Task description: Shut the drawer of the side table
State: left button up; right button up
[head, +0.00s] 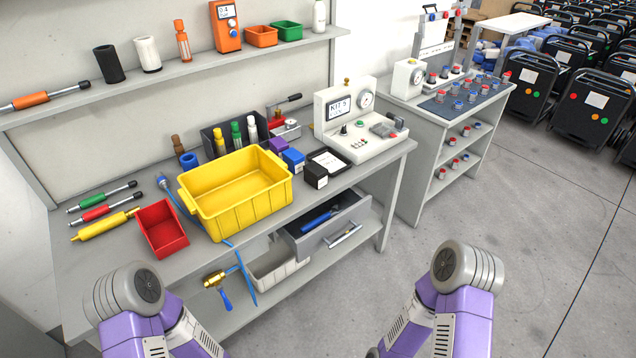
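The grey drawer (313,240) sits under the right part of the grey workbench (110,262) and is pulled out. Its silver bar handle (345,236) is on the front face, which points toward me. A tool with a blue handle (318,220) lies inside the drawer. The back of the drawer is hidden under the bench top. My purple and grey arms come in at the bottom left and bottom right, but neither gripper shows. Nothing of mine is seen touching the drawer.
A yellow bin (240,216) and a red bin (162,228) stand on the bench top. A pale bin (275,268) is on the lower shelf below the drawer. A second grey stand (415,150) is at the right. The floor in front is clear.

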aim_at(356, 208)
jog(key=z, duration=0.2)
jog(key=i, duration=1)
jog(key=u, duration=0.6)
